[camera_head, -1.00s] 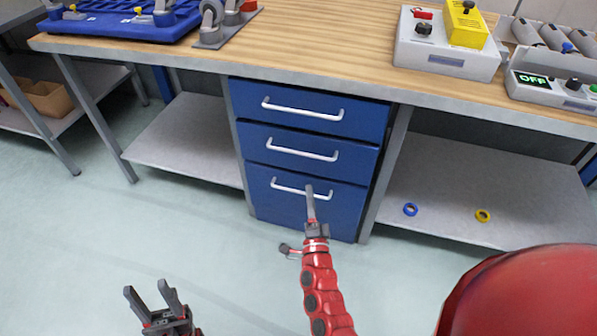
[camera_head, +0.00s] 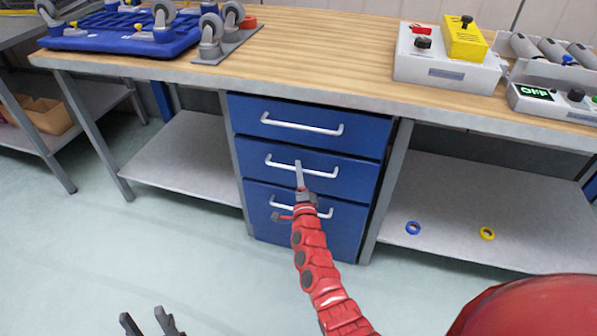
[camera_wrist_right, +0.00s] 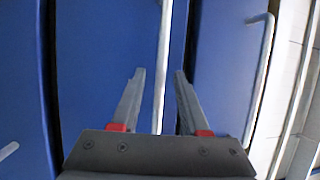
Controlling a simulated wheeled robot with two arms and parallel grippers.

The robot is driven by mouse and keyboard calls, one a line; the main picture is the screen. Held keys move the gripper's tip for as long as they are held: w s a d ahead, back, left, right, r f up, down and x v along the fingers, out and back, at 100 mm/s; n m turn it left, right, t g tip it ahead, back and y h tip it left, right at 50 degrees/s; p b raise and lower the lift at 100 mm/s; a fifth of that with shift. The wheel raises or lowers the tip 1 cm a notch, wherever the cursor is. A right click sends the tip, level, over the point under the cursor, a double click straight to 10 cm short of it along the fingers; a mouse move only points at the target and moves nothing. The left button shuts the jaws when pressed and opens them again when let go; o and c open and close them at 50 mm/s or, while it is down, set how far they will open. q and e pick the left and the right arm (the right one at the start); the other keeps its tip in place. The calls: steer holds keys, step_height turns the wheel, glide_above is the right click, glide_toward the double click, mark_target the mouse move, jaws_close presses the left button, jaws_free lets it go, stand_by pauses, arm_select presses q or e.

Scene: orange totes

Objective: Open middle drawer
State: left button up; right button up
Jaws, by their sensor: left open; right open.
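The blue middle drawer (camera_head: 355,181) is shut, in a stack of three under the workbench. Its white bar handle (camera_head: 322,174) runs across its front. My right gripper (camera_head: 298,164) is at this handle, left of its middle. In the right wrist view the handle (camera_wrist_right: 163,50) runs upright between the open fingers of my right gripper (camera_wrist_right: 160,71), with gaps on both sides. I cannot tell how deep the handle lies between them. My left gripper (camera_head: 146,316) is open and empty, low at the bottom edge, away from the drawers.
The top drawer (camera_head: 360,125) and bottom drawer (camera_head: 340,228) are shut, each with a white handle. A steel bench leg (camera_head: 392,180) stands right of the drawers. Shelves lie on both sides; the right one (camera_head: 455,210) holds a blue ring and a yellow ring. The floor in front is clear.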

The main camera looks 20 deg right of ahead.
steer(key=shift+x, duration=0.85)
jaws_close()
stand_by(0.9)
